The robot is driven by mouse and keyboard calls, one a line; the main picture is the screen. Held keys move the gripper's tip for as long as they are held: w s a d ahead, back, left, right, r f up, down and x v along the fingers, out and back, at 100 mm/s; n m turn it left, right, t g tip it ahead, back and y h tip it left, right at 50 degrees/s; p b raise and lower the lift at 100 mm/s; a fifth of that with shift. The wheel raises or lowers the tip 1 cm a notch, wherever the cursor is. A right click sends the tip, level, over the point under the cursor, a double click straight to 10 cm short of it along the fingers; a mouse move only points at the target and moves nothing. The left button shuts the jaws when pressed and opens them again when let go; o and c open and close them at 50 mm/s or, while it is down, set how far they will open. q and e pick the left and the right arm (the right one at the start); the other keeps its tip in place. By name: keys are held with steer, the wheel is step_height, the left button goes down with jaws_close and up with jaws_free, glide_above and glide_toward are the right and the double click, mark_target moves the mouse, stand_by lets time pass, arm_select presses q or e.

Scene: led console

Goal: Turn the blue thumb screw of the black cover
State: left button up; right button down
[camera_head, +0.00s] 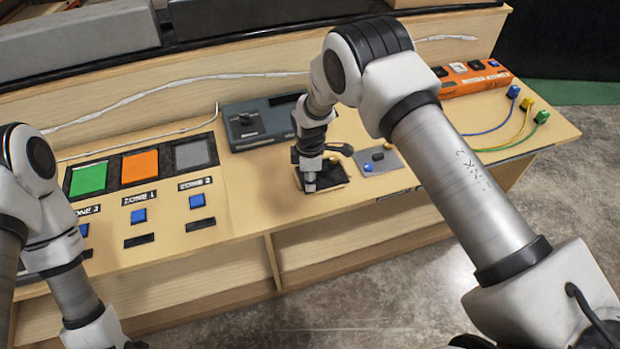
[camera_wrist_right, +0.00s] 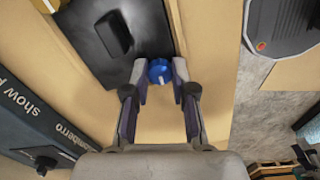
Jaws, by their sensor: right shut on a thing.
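The black cover (camera_head: 332,174) lies on the wooden bench near its front edge, partly hidden under my right gripper (camera_head: 310,184) in the head view. In the right wrist view, the cover (camera_wrist_right: 80,32) has a raised black handle (camera_wrist_right: 115,34). The blue thumb screw (camera_wrist_right: 160,72) sits at the cover's near end, with a light mark on its top. My right gripper (camera_wrist_right: 160,80) has one fingertip on each side of the screw and is shut on it. The screw is hidden in the head view. My left arm shows at the left, but its gripper is out of view.
A dark box with a knob (camera_head: 248,122) stands behind and left of the cover. A grey plate (camera_head: 378,161) with a blue button lies to its right. Colored panels (camera_head: 140,166) with blue buttons are at the left. An orange box (camera_head: 470,78) and colored cables are at the right.

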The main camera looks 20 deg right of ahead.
steer(key=shift+s+f, duration=0.1)
steer(key=shift+f, duration=0.05)
steer(key=c, duration=1.1)
jaws_free()
steer(key=shift+o, duration=0.8)
step_height(320, 180, up, 12)
